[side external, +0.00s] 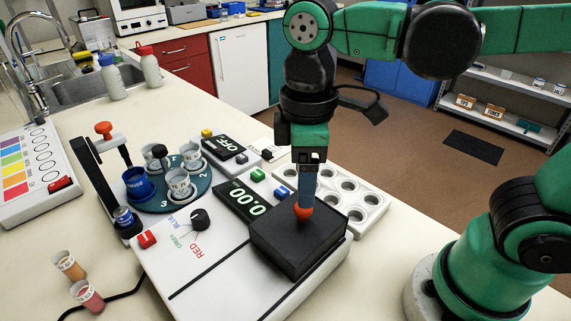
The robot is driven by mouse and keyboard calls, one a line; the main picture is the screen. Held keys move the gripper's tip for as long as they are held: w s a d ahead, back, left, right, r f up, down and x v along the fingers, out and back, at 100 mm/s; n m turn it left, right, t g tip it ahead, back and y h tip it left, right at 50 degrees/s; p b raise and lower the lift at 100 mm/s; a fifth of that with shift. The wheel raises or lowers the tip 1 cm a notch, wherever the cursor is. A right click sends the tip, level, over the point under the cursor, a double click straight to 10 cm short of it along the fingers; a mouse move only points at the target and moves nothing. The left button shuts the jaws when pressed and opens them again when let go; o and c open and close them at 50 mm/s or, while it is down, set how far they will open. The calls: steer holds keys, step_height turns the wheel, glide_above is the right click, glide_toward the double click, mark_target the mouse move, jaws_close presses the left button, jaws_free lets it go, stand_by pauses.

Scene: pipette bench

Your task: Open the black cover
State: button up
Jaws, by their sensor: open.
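The black cover (285,250) is a flat dark block seated on the right end of the white instrument (235,275). It looks closed, and what is under it is hidden. An orange-red knob (304,213) shows on top of the cover. My gripper (306,198) points straight down over the cover, with its blue-grey fingers right at the knob. The fingers are seen nearly edge-on. The gripper is open, and I cannot tell whether a finger touches the knob.
Left of the cover are a black dial (200,219), a red button (147,239) and a 0.00 display (240,201). A turntable (203,185) with cups stands behind. A white tray of wells (374,203) sits close behind the cover. Two small cups stand at the front left.

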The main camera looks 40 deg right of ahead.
mark_target(298, 226)
steer(key=shift+f, duration=2.3)
steer(key=shift+c, duration=0.2)
jaws_close()
